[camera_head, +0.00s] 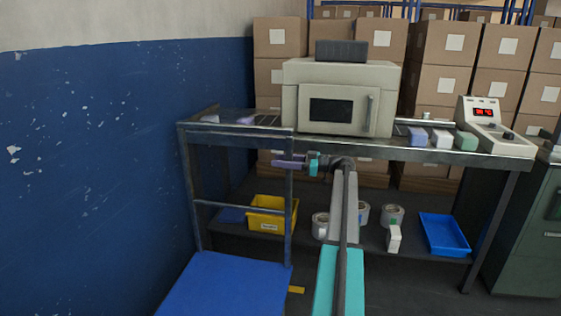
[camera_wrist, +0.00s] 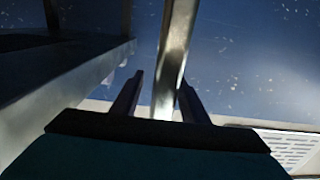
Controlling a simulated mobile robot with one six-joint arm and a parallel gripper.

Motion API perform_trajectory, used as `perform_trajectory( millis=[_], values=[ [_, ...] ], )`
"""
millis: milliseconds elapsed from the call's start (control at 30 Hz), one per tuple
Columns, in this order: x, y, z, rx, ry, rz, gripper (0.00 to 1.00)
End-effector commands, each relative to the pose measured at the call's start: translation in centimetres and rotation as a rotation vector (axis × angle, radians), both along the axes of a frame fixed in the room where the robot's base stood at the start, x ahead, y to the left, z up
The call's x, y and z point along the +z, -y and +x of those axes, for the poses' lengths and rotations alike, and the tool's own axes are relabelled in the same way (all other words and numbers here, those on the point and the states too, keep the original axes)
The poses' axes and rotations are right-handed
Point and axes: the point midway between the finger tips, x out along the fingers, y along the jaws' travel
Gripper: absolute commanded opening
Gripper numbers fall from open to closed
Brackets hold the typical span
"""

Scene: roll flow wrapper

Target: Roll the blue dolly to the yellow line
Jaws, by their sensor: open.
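The blue dolly (camera_head: 225,287) stands at the bottom left in the head view, beside the blue wall. Its flat deck is cut off by the lower edge, and a grey metal handle frame (camera_head: 290,225) rises from its far end. A short yellow strip of the line (camera_head: 297,290) shows on the floor just right of the deck. My gripper (camera_head: 281,164) is at the right post of the frame, below its top bar. In the wrist view, a metal post (camera_wrist: 174,55) runs between the two parted fingers of my gripper (camera_wrist: 161,92). Contact cannot be told.
A workbench holds a beige machine (camera_head: 340,97) and a control box (camera_head: 494,126). On its lower shelf are a yellow bin (camera_head: 270,216), white rolls and a blue tray (camera_head: 446,233). Stacked cartons (camera_head: 443,60) stand behind. The blue wall (camera_head: 110,180) closes the left side.

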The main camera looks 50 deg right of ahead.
Motion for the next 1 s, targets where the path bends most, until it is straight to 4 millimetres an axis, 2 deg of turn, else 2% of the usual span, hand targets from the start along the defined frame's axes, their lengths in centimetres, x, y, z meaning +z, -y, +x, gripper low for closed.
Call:
perform_trajectory(
  millis=[267, 700, 1000],
  values=[
    [0.2, 1.9, -2.9, -0.003, 0.0, 0.0, 0.41],
    [0.1, 5.7, -8.9, -0.003, 0.001, 0.001, 0.41],
    [0.1, 7.1, -11.1, -0.003, 0.001, 0.001, 0.41]
  ],
)
